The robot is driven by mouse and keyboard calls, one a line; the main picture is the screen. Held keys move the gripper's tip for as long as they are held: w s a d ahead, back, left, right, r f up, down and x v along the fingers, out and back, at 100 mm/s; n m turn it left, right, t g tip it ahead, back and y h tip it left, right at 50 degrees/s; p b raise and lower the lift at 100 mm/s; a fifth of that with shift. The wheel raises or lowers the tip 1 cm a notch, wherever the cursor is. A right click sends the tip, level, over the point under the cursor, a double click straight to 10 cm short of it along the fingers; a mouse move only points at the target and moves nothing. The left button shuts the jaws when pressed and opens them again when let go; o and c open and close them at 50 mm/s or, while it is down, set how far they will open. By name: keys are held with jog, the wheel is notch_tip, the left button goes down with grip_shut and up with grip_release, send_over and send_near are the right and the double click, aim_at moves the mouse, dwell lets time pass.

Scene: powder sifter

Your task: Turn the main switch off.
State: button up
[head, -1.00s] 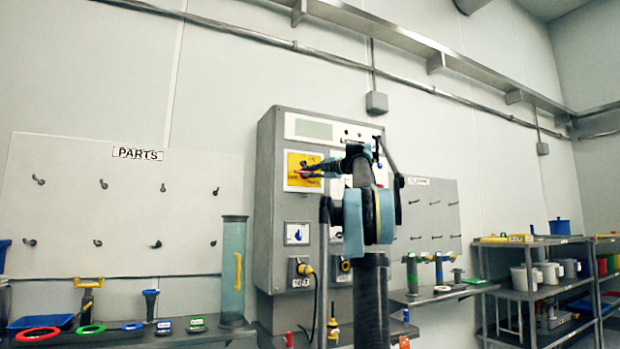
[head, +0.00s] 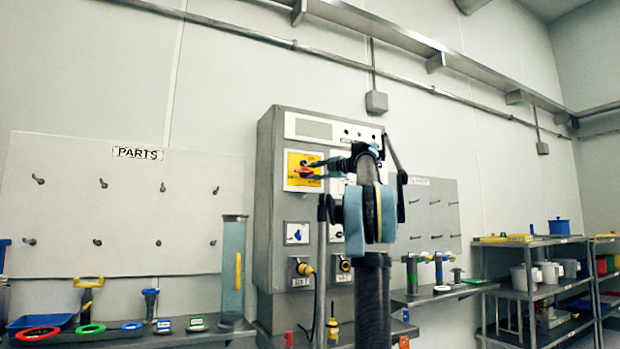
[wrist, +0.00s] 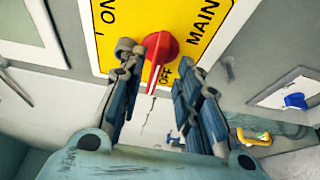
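The main switch is a red rotary knob (head: 303,172) on a yellow plate (head: 293,183) at the upper left of the grey control cabinet. In the wrist view the red knob (wrist: 161,50) sits on the yellow plate (wrist: 195,22), which is lettered ON, OFF and MAIN. The knob's grip, with a white line, points down the picture, close beside the OFF lettering. My gripper (wrist: 157,56) is open, with one finger on each side of the knob. In the head view my gripper (head: 316,169) is just right of the knob, apparently clear of it.
The cabinet (head: 268,215) also carries a display, a blue switch (head: 297,234) and yellow-ended plugs (head: 304,268) below. A PARTS pegboard (head: 120,215) is at left. A clear tube (head: 233,270) stands on the shelf beside the cabinet.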

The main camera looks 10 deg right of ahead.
jog(key=v, duration=0.9)
jog(key=shift+w+a, duration=0.1)
jog(key=s+d+f+m+h, duration=0.2)
jog(key=s+f+m+h, duration=0.35)
jog(key=f+m, duration=0.4)
jog(key=s+d+f+m+h, duration=0.2)
jog(key=s+f+m+h, duration=0.35)
jog(key=f, duration=0.75)
jog(key=s+d+f+m+h, duration=0.2)
jog(key=s+f+m+h, duration=0.5)
jog(key=f, duration=0.5)
jog(key=s+a+f+m+g+y, duration=0.1)
jog(key=s+a+f, duration=0.4)
jog(key=s+f, duration=0.5)
jog(key=s+a+f+m+g+y, duration=0.1)
jog(key=s+a+f+g+y, duration=0.2)
jog(key=f, duration=1.4)
jog(key=s+a+f+m+g+y, duration=0.2)
jog(key=s+a+f+g, duration=0.4)
jog(key=s+f, duration=0.8)
jog(key=s+g, duration=0.1)
jog(key=s, duration=0.2)
jog(key=shift+a, duration=0.3)
